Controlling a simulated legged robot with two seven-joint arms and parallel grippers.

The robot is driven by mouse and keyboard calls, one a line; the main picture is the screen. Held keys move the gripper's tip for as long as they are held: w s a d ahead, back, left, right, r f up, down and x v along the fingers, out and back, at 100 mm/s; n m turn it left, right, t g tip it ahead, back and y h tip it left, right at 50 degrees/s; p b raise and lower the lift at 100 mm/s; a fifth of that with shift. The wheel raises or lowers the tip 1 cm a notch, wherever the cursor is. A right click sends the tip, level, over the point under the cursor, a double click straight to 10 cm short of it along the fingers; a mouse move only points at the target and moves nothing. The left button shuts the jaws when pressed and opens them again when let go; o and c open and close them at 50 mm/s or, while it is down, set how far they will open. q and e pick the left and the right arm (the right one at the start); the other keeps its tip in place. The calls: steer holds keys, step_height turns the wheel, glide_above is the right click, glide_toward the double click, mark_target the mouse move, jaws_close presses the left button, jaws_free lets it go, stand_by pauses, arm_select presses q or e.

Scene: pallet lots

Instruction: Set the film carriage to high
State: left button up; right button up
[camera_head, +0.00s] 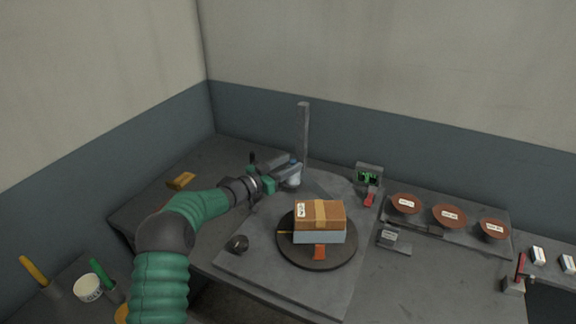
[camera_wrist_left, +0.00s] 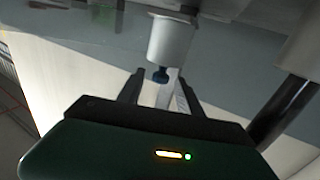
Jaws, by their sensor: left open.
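The film carriage sits low on a grey upright mast (camera_head: 304,130) at the back of the grey base plate; my gripper partly hides it. My left gripper (camera_head: 290,171) reaches in from the left and is beside the roll. In the left wrist view its two dark fingers (camera_wrist_left: 158,80) are apart, with the knob between their tips; I cannot tell whether they touch it. My right gripper is not in view.
A strapped brown carton on a blue-grey box (camera_head: 318,235) rests on the dark turntable (camera_head: 292,257). A control box with green lights (camera_head: 369,176) stands right of the mast. Several brown-topped dishes (camera_head: 449,214) stand further right. A black knob (camera_head: 238,244) is at the plate's left edge.

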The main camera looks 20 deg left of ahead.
arm_select(q)
steer(key=shift+a, duration=0.15)
jaws_close()
stand_by(1.2)
